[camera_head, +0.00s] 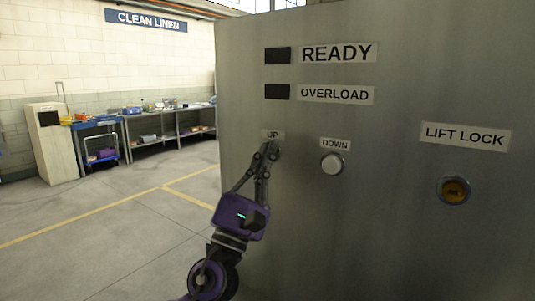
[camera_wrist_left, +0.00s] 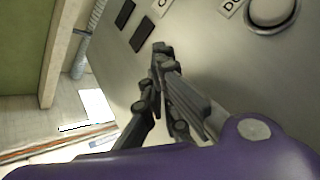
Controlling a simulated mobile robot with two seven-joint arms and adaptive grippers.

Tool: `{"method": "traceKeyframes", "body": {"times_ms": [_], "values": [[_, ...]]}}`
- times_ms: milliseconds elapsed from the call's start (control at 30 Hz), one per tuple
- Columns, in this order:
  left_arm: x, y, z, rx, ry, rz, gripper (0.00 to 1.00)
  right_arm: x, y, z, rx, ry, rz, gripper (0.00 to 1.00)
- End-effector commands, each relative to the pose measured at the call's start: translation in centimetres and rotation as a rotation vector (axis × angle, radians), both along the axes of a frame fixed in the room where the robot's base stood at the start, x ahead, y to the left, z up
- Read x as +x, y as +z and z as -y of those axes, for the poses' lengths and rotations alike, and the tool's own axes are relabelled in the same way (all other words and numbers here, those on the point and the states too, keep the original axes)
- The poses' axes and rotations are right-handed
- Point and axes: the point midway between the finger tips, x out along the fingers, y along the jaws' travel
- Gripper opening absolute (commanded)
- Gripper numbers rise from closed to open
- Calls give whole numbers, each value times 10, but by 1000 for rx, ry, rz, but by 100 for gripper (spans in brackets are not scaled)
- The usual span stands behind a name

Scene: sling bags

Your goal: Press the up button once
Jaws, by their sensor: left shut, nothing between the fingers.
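The grey metal panel (camera_head: 400,90) carries an UP label (camera_head: 272,134) in the head view. My left gripper (camera_head: 269,148) is shut and empty, with its fingertips just below that label. The up button is hidden behind the fingers, and I cannot tell whether they touch it. In the left wrist view the shut left gripper (camera_wrist_left: 160,50) points at the panel (camera_wrist_left: 215,60). The round white down button (camera_head: 332,164) sits to the right under its DOWN label (camera_head: 335,144); it also shows in the left wrist view (camera_wrist_left: 270,12). My right gripper is not in view.
Above are dark indicators marked READY (camera_head: 278,55) and OVERLOAD (camera_head: 278,91). A LIFT LOCK key switch (camera_head: 454,190) is at the right of the panel. Workbenches (camera_head: 170,125) and a blue cart (camera_head: 98,145) stand far left. The floor between is clear.

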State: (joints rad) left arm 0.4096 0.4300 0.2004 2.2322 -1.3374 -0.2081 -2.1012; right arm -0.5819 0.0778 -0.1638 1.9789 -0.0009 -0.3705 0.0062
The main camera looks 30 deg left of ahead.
Motion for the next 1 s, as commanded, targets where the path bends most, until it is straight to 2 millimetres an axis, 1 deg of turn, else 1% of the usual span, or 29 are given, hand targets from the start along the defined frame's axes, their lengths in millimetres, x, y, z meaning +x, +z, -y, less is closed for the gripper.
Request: {"method": "traceKeyframes", "body": {"times_ms": [200,567,1000], "values": [[-11,0,-1,1,1,0,0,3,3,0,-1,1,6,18],[-14,0,-1,0,1,-1,0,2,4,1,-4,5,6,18],[-55,0,-5,0,0,0,0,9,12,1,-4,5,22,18]]}}
